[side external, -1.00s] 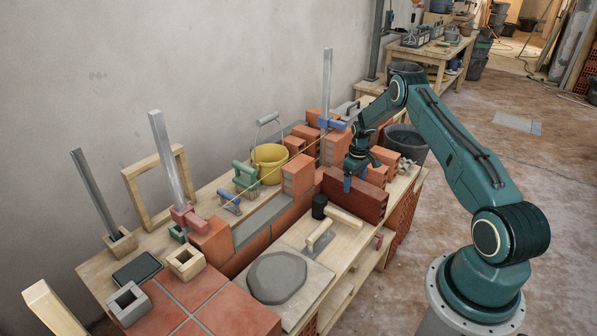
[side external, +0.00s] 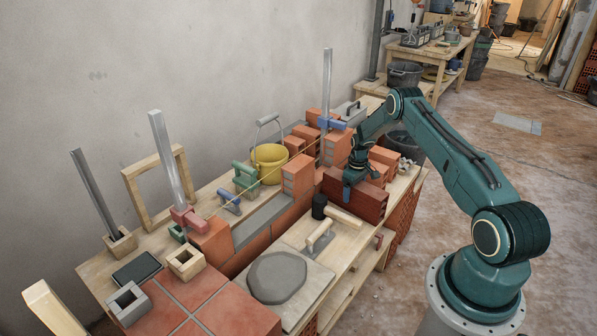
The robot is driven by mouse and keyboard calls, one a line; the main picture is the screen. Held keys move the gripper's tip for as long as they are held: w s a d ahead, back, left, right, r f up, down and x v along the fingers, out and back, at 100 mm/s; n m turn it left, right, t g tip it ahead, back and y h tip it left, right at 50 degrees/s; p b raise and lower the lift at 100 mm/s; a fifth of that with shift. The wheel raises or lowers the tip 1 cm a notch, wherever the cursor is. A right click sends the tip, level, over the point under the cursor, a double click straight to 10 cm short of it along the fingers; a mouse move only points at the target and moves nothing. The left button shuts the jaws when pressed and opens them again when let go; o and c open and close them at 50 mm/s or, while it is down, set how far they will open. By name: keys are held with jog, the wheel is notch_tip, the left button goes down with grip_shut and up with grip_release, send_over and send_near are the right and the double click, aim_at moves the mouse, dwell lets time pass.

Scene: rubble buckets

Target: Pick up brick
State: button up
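Several loose orange-red bricks stand on the wooden bench. A darker red brick (side external: 370,205) stands on its long edge near the bench's right end. My gripper (side external: 356,182) points down at the top of this brick. One teal finger lies over the brick's near face. The other finger is hidden behind the brick and the gripper body, so I cannot tell whether the fingers press on it. The brick still rests on the bench pile.
A low brick wall (side external: 298,176) with mortar runs along the bench beside a yellow bucket (side external: 270,166). A trowel (side external: 320,237), a black cup (side external: 319,206) and a mortar board (side external: 318,290) lie nearby. More bricks (side external: 383,157) stand close behind my gripper.

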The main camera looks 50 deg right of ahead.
grip_shut()
jog(key=shift+w+d+r, duration=0.1)
jog(key=shift+r, duration=0.15)
notch_tip(320, 180, up, 20)
dwell(1.1)
dwell(0.5)
